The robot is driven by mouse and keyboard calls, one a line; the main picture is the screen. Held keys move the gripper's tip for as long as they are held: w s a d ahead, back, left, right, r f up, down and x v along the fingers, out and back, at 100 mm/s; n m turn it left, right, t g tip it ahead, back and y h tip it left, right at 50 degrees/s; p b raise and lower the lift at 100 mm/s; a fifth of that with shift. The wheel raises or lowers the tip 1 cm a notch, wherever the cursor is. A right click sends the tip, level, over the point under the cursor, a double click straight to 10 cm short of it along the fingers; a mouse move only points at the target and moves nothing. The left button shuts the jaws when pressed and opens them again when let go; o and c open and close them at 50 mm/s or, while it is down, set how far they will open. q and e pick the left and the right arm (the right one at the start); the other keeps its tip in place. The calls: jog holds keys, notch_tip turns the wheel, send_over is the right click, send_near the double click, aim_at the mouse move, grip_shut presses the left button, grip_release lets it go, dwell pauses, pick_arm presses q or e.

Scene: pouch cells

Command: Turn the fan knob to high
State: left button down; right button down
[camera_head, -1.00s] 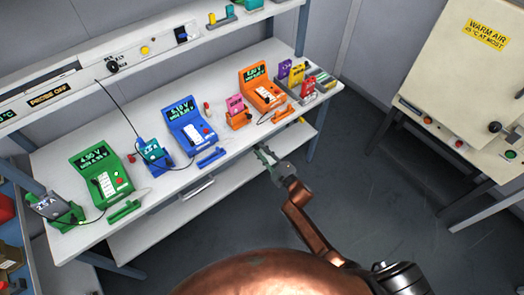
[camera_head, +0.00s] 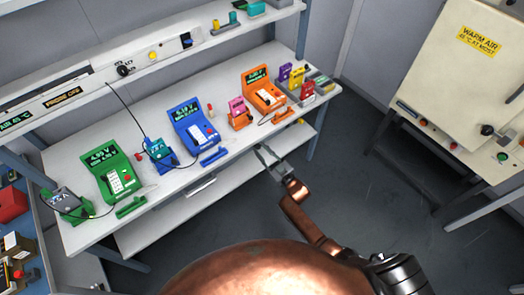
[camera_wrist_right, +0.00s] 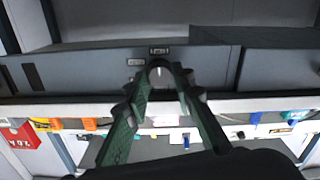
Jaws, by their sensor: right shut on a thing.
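The fan knob (camera_wrist_right: 159,73) shows in the right wrist view as a small dark round knob with a pale pointer line. It sits on a grey-blue panel (camera_wrist_right: 90,74), with a small label straight above it and another to its left; I cannot read them surely. The pointer lies about upright in this view, toward the upper label. My right gripper (camera_wrist_right: 159,79) has its two green-grey fingers on either side of the knob. In the head view my right gripper (camera_head: 266,160) is at the bench's front edge, and the knob is hidden there. My left gripper is not in view.
The white bench (camera_head: 70,160) carries green (camera_head: 112,175), blue (camera_head: 192,125) and orange (camera_head: 262,90) testers with cables. A shelf panel behind has a black knob (camera_head: 124,70). A cream warm air cabinet (camera_head: 450,75) stands at the right, with open floor between.

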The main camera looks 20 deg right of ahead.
jog(key=shift+s+f+m, duration=0.1)
jog(key=shift+f+m, duration=0.05)
jog(key=shift+m, duration=0.35)
jog(key=c, duration=1.7)
grip_release()
jog(key=shift+o, duration=0.2)
jog(key=v, duration=1.2)
jog(key=s+d+f+m+g+h, duration=0.1)
jog(key=s+d+f+g+h, duration=0.15)
jog(key=s+f, duration=0.55)
jog(key=s+d+f+m+g+h, duration=0.1)
jog(key=s+d+f+g, duration=0.2)
jog(key=f, duration=0.9)
jog(key=s+d+f+m+g+h, duration=0.1)
jog(key=s+d+f+g, duration=0.15)
jog(key=s+f, duration=0.6)
jog(key=s+f+g, duration=0.2)
jog(key=s+f, duration=0.4)
jog(key=s, duration=0.6)
jog(key=s+d+f+g+h, duration=0.1)
jog(key=s+f+g, duration=0.2)
jog(key=s, duration=0.9)
jog(key=s+f+m+g+h, duration=0.1)
jog(key=s+f+g, duration=0.2)
jog(key=s+f, duration=0.6)
jog(key=s, duration=0.3)
jog(key=shift+s+d+f, duration=0.15)
jog(key=shift+s+d, duration=0.1)
jog(key=shift+s, duration=0.1)
